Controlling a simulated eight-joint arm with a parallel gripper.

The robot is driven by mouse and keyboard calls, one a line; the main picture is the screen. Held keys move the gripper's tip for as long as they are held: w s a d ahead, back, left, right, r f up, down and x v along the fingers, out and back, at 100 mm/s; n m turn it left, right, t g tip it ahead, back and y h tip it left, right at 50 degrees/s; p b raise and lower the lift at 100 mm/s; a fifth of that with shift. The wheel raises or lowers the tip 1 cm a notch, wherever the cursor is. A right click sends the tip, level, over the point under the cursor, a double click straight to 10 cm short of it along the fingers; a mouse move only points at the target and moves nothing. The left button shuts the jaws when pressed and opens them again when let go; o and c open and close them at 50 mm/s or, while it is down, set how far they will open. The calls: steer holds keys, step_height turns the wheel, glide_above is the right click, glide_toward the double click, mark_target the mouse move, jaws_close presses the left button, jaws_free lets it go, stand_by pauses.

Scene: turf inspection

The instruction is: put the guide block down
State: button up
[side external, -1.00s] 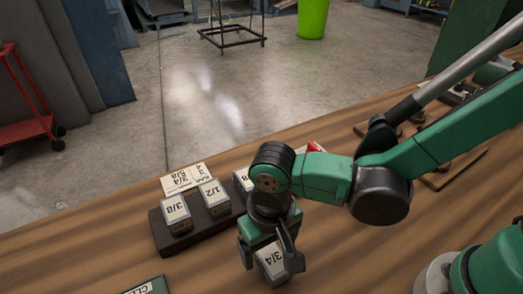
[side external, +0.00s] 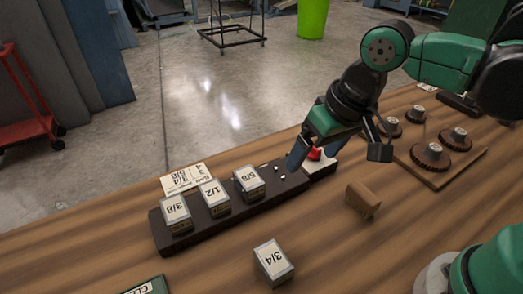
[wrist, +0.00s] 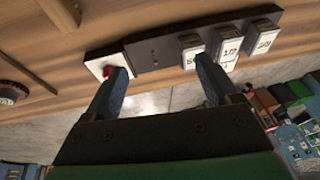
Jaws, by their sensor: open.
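The block marked 3/4 (side external: 273,262) lies on the wooden bench in front of the dark rack (side external: 217,238), apart from it, label up. It does not show in the wrist view. Similar blocks marked 3/8 (side external: 176,215), 1/2 (side external: 214,197) and 5/8 (side external: 249,183) sit in a row on the rack. The rack's right end is bare but for small light pins. My gripper (side external: 338,154) is open and empty at the rack's right end, around and above a red button (side external: 314,153). In the wrist view the button (wrist: 106,72) is beside one open finger.
A small brown wooden block (side external: 363,199) stands on the bench right of the rack. A board with several round dark pieces (side external: 433,157) is at the right. A paper card (side external: 186,178) lies behind the rack. The bench around the 3/4 block is clear.

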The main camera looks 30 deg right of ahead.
steer(key=d+t+h, duration=0.1)
steer(key=d+t, duration=0.3)
steer(key=d, duration=0.6)
steer(key=shift+d, duration=0.2)
